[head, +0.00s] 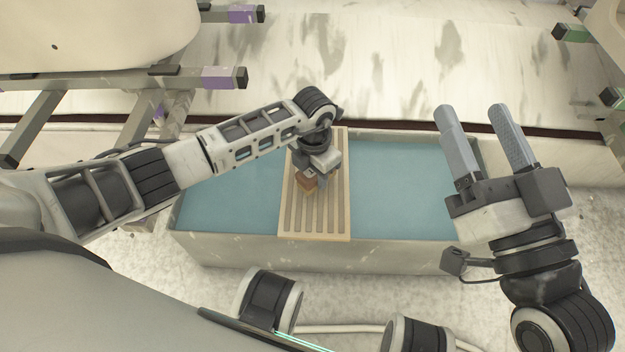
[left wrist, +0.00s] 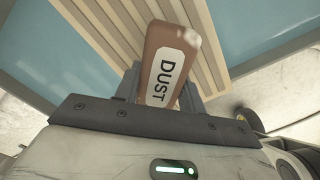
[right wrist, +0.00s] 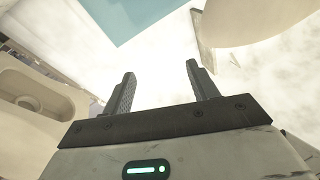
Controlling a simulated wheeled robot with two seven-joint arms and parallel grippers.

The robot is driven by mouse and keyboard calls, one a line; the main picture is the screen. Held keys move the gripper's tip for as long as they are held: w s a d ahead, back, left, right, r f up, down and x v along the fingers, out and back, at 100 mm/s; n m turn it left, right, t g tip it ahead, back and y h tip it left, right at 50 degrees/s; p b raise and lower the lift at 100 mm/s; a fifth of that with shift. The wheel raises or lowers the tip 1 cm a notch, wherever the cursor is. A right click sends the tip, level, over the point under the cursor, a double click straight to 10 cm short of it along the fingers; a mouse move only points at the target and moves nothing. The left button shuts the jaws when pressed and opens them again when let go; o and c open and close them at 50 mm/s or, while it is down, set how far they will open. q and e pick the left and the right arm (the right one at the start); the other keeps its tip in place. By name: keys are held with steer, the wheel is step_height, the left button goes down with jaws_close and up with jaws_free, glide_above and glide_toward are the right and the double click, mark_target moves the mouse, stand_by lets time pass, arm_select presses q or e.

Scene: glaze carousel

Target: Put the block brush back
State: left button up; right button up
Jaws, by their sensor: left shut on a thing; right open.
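The block brush (head: 307,184) is a small brown block over the slatted wooden rack (head: 315,229), which lies across the blue-filled trough (head: 230,206). In the left wrist view the brush (left wrist: 168,62) shows a white label reading "DUST". My left gripper (head: 311,172) points down and is shut on the brush. Whether the brush touches the slats cannot be told. My right gripper (head: 492,130) is open and empty, to the right of the rack, with its fingers pointing away from me. It also shows empty in the right wrist view (right wrist: 160,85).
Frames with purple end caps (head: 224,78) stand at the upper left, and frame ends with green caps (head: 572,33) at the upper right. A pale, stained surface (head: 400,60) lies behind the trough. Blue areas on both sides of the rack are clear.

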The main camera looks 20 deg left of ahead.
arm_select(q)
steer(key=shift+a+f, duration=0.1)
steer(key=shift+f, duration=1)
arm_select(e)
steer(key=shift+r+n+t+y, duration=0.5)
steer(key=shift+r+n, duration=0.3)
steer(key=shift+r, duration=0.05)
arm_select(q)
steer(key=shift+f+b, duration=0.1)
steer(key=shift+b, duration=0.2)
steer(key=o, duration=0.9)
steer(key=shift+o, duration=0.2)
arm_select(e)
steer(key=shift+r, duration=0.2)
arm_select(q)
steer(key=shift+r, duration=0.2)
step_height(320, 180, up, 11)
steer(key=p, duration=0.5)
steer(key=shift+f, duration=0.1)
steer(key=shift+r, duration=0.55)
arm_select(e)
step_height(320, 180, down, 7)
steer(key=s+m+g+h, duration=0.2)
steer(key=m+g+h, duration=0.1)
steer(key=m+g, duration=0.1)
steer(key=shift+a+f, duration=0.2)
steer(key=shift+a, duration=0.15)
